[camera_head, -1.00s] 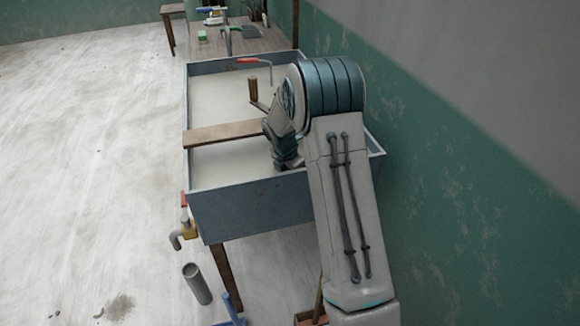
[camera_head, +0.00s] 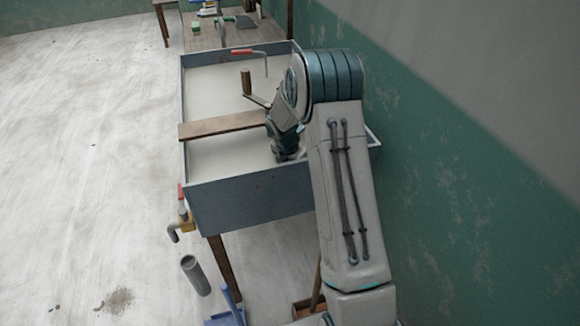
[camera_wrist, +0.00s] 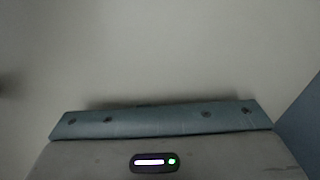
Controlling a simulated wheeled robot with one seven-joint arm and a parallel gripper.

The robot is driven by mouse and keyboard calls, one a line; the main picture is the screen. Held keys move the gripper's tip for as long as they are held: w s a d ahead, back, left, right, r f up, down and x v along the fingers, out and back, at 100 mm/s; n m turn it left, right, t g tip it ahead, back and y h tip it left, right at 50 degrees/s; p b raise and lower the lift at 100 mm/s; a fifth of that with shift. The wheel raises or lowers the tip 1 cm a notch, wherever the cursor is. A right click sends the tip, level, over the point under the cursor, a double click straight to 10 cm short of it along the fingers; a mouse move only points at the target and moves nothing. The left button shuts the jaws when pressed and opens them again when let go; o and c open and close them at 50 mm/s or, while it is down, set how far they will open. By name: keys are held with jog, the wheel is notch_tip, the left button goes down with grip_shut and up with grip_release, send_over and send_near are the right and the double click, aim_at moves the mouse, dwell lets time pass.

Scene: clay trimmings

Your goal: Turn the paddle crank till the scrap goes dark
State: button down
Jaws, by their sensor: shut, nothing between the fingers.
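The paddle crank's upright wooden handle (camera_head: 246,82) stands over the far half of a grey metal trough (camera_head: 250,196). Its arm runs down and right from the handle until my arm hides it. The scrap (camera_head: 215,154) is pale, an even off-white layer filling the trough. No dark patch shows in it. My gripper (camera_head: 287,156) is over the near right part of the trough, nearer than the crank handle and apart from it. It is shut and empty. The paddle is hidden.
A wooden plank (camera_head: 221,126) crosses the trough left of my gripper. A red-handled bent rod (camera_head: 243,52) is at the far end. A tap (camera_head: 184,221) sticks out at the near left corner. A green wall (camera_head: 440,160) closes off the right; the left floor is mostly clear.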

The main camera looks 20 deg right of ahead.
jog(key=shift+w+d+r+n+p, duration=0.1)
jog(key=shift+w+d+n+p, duration=0.15)
jog(key=shift+d+n+p, duration=0.3)
jog(key=shift+w+d+r+n+p, duration=0.1)
jog(key=shift+w+d+n+p, duration=0.1)
jog(key=shift+d+n+p, duration=0.35)
jog(key=shift+w+d+f+n+t+y+p, duration=0.1)
jog(key=shift+w+d+n+t+y+p, duration=0.2)
jog(key=shift+w+d+p, duration=0.35)
jog(key=shift+w+d+f+n+t+p, duration=0.1)
jog(key=shift+w+d+n+p, duration=0.3)
jog(key=shift+d, duration=0.3)
jog(key=shift+w, duration=0.1)
